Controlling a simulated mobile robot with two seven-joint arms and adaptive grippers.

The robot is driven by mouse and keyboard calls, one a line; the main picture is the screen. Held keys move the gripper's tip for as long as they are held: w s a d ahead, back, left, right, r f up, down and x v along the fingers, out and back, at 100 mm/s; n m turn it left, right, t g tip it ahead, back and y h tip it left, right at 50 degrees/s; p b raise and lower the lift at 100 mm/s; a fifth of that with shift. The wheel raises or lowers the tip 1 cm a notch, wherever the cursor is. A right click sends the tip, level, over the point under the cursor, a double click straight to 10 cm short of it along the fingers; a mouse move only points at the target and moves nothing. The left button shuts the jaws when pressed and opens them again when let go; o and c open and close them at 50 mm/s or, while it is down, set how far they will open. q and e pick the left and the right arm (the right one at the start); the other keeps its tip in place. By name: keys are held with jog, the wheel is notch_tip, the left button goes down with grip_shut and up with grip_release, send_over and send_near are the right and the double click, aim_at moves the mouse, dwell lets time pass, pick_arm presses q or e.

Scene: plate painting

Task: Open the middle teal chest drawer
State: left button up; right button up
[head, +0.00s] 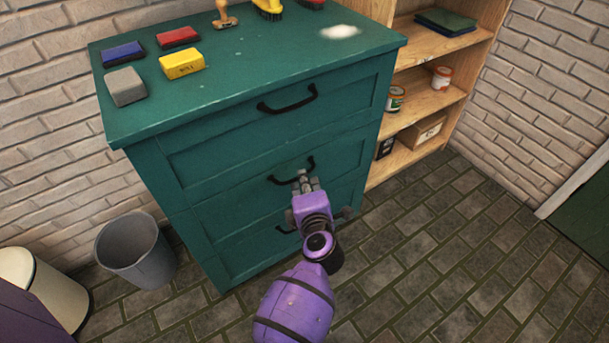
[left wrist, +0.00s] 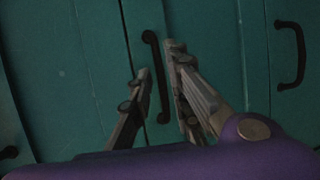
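The teal chest (head: 205,88) stands against the brick wall with its drawers flush. Its middle drawer (head: 228,208) has a dark bar handle (head: 281,181), partly hidden by my left gripper. My left gripper (head: 304,183) points at this handle from the front. In the left wrist view, its two fingers (left wrist: 158,62) lie on either side of the handle (left wrist: 162,100), with a narrow gap between the tips. Whether they press on the bar does not show. The top drawer handle (head: 288,103) is clear, and the bottom one (head: 285,230) is partly covered. My right gripper is out of view.
On the chest top lie a blue block (head: 123,53), a red block (head: 178,37), a yellow block (head: 183,65), a grey block (head: 125,87) and brushes. A grey bin (head: 136,252) stands left of the chest, a wooden shelf (head: 438,97) right. The floor in front is clear.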

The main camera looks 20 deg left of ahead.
pick_arm(q)
jog(key=x, duration=0.3)
jog(key=shift+b, duration=0.3)
jog(key=shift+w, duration=0.1)
jog(key=c, duration=0.4)
grip_shut()
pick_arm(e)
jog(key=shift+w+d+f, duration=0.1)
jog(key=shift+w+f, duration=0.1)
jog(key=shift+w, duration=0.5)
